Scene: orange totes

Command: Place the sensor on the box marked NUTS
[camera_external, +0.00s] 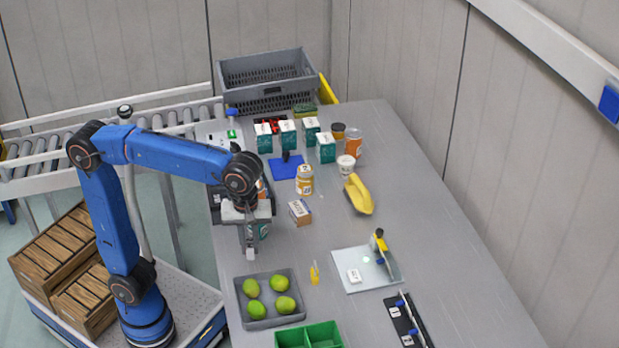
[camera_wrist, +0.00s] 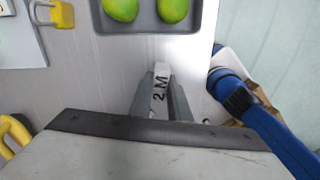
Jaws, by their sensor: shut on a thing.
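My gripper (camera_external: 250,252) points down above the left part of the table, behind the grey tray of green fruit. It is shut on a small white block (camera_wrist: 161,82); the block's end also shows below the fingers in the external view (camera_external: 250,256). Dark marks like "2 M" are on the block's face in the wrist view. I take it for the sensor, though its shape is partly hidden by the fingers. A small brown and white box (camera_external: 300,212), with lettering that looks like NUTS, stands on the table right of and behind my gripper. Its top looks bare.
The grey tray (camera_external: 243,312) with green fruit lies in front of my gripper, with a green tray (camera_external: 322,334) nearer.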

